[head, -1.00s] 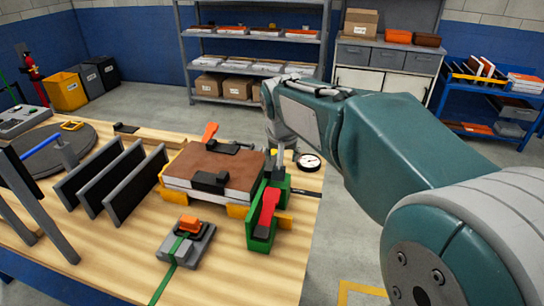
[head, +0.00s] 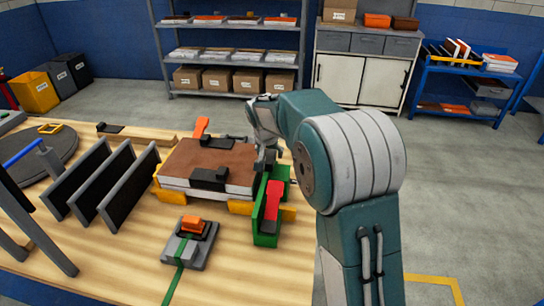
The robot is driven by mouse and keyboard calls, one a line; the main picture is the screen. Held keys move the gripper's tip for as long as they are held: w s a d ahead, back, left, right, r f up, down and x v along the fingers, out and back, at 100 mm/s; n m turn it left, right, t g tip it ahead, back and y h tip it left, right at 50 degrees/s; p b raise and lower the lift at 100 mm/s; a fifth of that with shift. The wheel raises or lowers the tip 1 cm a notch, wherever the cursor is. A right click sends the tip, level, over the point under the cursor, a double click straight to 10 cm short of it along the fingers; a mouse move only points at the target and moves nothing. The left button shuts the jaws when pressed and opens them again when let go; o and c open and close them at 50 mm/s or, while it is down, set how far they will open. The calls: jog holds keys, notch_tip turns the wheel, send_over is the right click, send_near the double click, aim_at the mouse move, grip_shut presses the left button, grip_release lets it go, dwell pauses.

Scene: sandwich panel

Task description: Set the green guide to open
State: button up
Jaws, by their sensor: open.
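The green guide (head: 265,236) stands on the wooden table at the right side of the sandwich panel (head: 222,158). A red lever-like piece (head: 273,199) lies along the guide and slopes. Whether the guide is at its open setting I cannot tell. The panel has a brown top over white layers and a black block (head: 208,178) on it. My gripper (head: 265,160) is at the guide's far end, by the panel's right edge. It is small and partly hidden by my arm; its jaws are open. I cannot tell whether it touches the guide.
A grey fixture (head: 190,245) with an orange top and green strap sits in front of the panel. Upright dark plates (head: 105,188) stand to the left. An orange handle (head: 201,127) rises behind the panel. Yellow pieces (head: 240,208) flank it. The table's front right is clear.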

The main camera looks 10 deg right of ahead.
jog(key=shift+w+a+f, duration=0.15)
jog(key=shift+w+f, duration=0.05)
jog(key=shift+f, duration=0.35)
jog(key=shift+w+a+f, duration=0.1)
jog(key=shift+w+f, duration=0.1)
jog(key=shift+f, duration=0.35)
jog(key=shift+d, duration=0.9)
jog(key=c, duration=0.5)
jog(key=shift+a, duration=0.2)
grip_shut()
jog(key=shift+a+f, duration=0.1)
jog(key=shift+a, duration=0.25)
jog(key=s+d, duration=0.3)
jog(key=d, duration=0.5)
jog(key=shift+s+d+f, duration=0.15)
jog(key=shift+s+d, duration=0.15)
jog(key=shift+s, duration=0.05)
jog(key=o, duration=0.5)
grip_release()
jog(key=shift+a, duration=0.1)
jog(key=shift+d+r, duration=0.2)
jog(key=shift+r, duration=0.05)
